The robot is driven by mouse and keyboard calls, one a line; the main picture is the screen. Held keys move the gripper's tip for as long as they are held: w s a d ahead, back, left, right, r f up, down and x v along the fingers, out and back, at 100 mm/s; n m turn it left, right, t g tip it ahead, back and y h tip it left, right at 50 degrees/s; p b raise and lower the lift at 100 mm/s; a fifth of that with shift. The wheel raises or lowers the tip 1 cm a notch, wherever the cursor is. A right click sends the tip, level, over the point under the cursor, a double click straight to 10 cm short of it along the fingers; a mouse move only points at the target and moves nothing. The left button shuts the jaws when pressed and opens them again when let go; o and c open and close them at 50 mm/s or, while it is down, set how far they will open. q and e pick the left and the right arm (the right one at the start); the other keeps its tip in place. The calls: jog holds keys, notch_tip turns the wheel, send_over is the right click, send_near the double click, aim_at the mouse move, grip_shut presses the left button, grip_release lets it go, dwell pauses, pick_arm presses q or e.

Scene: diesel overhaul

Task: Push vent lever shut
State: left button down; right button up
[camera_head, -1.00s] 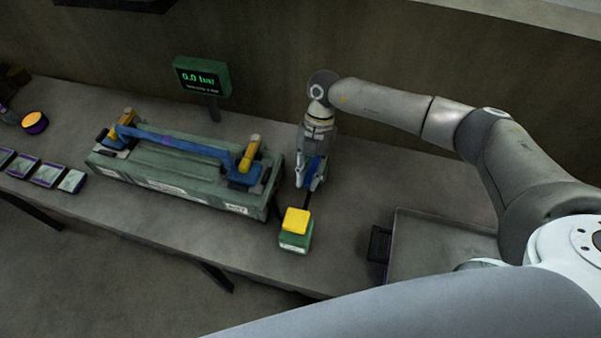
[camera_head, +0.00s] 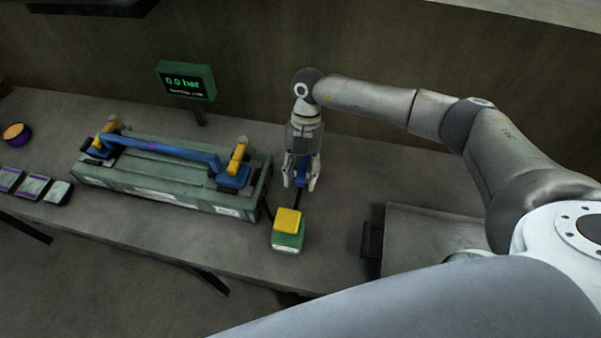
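My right gripper (camera_head: 300,184) points down at the back of the bench. Its two fingers are apart, with a gap between the tips. A small blue part (camera_head: 302,168) shows between or just behind the fingers; most of it is hidden, and I cannot tell if they touch it or if it is the vent lever. A thin dark bar (camera_head: 297,201) runs from below the fingers toward a green block with a yellow top (camera_head: 287,222), just in front of the gripper. My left gripper is out of view.
A green fixture (camera_head: 150,184) with a blue rail and yellow clamps lies to the left. A display (camera_head: 186,80) reading 0.0 bar stands behind it. A grey tray (camera_head: 430,228) is at the right. Small plates (camera_head: 33,186) and an orange-topped round part (camera_head: 16,133) lie far left.

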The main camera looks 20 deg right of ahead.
aim_at(304, 163)
jog(key=v, duration=1.2)
jog(key=shift+s, duration=0.1)
